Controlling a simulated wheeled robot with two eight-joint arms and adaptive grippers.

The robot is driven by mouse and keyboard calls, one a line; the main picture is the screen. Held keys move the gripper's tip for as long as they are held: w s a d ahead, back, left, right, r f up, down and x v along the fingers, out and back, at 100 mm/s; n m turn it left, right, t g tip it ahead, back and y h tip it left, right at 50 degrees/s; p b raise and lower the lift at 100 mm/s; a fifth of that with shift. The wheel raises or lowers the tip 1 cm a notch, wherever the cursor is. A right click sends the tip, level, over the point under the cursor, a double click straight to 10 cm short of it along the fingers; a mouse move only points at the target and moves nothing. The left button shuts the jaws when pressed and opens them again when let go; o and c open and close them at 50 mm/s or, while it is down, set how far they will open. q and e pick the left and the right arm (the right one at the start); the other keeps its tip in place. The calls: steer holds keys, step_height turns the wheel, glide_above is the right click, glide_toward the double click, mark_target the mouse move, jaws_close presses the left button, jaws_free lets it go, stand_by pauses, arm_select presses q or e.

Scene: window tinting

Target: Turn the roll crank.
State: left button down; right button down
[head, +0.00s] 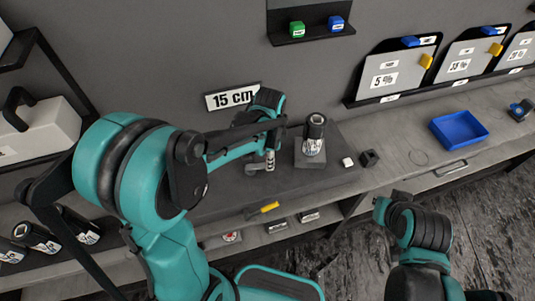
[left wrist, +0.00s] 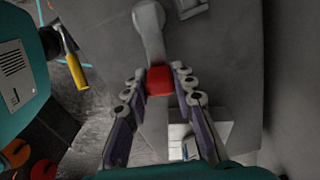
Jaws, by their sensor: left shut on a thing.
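The crank (left wrist: 150,32) is a light grey arm with a red knob (left wrist: 160,82) at its end, in the left wrist view. My left gripper (left wrist: 161,76) is shut on the red knob, one finger on each side. In the head view my left gripper (head: 262,140) reaches down over the bench beside the small grey crank post (head: 269,162), and my own arm hides part of it. A dark upright roll (head: 313,135) with a printed label stands on a grey block just right of it. My right arm shows at the lower right, but its gripper cannot be made out.
A 15 cm sign (head: 232,97) is on the wall behind. A yellow-handled tool (head: 265,208) is at the bench's front edge. A small white cube (head: 348,162) and a dark block (head: 369,158) lie right of the roll. A blue tray (head: 460,130) stands farther right.

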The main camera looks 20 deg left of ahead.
arm_select(q)
steer(key=m, duration=0.1)
steer(key=s+m, duration=0.1)
steer(key=shift+s+d+m, duration=0.2)
steer(key=shift+s+m, duration=0.1)
steer(key=shift+m, duration=0.1)
steer(key=m, duration=0.1)
steer(key=s+m, duration=0.1)
steer(key=shift+s+m, duration=0.25)
steer(key=shift+m, duration=0.15)
steer(key=s+m, duration=0.1)
steer(key=m, duration=0.2)
steer(key=shift+s+a, duration=0.2)
steer(key=shift+s, duration=0.15)
steer(key=shift+s+a+m, duration=0.2)
steer(key=shift+s+m, duration=0.15)
steer(key=shift+m, duration=0.45)
steer(key=shift+s+a+m, duration=0.15)
steer(key=shift+s+m, duration=0.15)
steer(key=shift+m, duration=0.5)
steer(key=c, duration=1.2)
jaws_free()
